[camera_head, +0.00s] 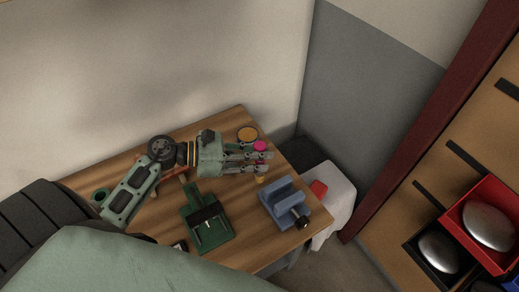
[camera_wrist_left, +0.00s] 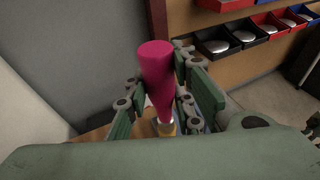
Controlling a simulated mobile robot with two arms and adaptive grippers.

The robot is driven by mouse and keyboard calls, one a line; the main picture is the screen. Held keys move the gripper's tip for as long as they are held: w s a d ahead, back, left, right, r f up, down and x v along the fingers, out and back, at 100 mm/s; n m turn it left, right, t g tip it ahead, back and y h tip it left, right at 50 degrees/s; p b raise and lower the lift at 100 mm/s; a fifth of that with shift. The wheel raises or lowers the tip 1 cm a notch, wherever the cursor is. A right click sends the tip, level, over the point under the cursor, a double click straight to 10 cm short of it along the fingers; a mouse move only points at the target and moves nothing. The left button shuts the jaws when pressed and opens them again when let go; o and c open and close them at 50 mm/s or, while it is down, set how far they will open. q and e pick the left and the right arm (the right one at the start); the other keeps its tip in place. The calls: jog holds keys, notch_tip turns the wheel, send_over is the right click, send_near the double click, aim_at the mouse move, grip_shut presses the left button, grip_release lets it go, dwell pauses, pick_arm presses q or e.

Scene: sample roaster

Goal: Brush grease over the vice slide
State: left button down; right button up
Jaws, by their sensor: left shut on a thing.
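My left gripper (camera_head: 264,160) reaches in from the left over the table and is shut on a brush with a magenta handle (camera_head: 260,146). In the left wrist view the handle (camera_wrist_left: 157,75) stands between the fingers of my left gripper (camera_wrist_left: 158,98). A pale metal and orange part shows below the handle; the bristles are not clear. The blue vice (camera_head: 283,202) sits at the table's right end, just below and right of the gripper, its dark screw end towards the front. The brush appears above the table, apart from the vice. My right gripper is out of view.
The wooden table (camera_head: 255,258) also holds a round tin with an orange-yellow top (camera_head: 247,134) behind the gripper and a green device (camera_head: 216,236) with a dark bar left of the vice. A white container (camera_head: 340,190) stands beyond the right edge. Shelf bins (camera_head: 480,190) are far right.

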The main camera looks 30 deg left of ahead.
pick_arm(q)
jog(key=f+b, duration=0.1)
jog(key=f, duration=0.2)
jog(key=shift+w+d+b, duration=0.1)
jog(key=shift+w+b, duration=0.1)
jog(key=shift+b, duration=0.2)
jog(key=shift+f+b, duration=0.75)
jog(key=shift+f, duration=0.6)
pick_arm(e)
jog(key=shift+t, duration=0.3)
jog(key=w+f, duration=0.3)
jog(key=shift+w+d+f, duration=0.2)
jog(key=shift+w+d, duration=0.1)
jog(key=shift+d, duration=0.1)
pick_arm(q)
jog(key=shift+s+f, duration=0.1)
jog(key=shift+f, duration=0.05)
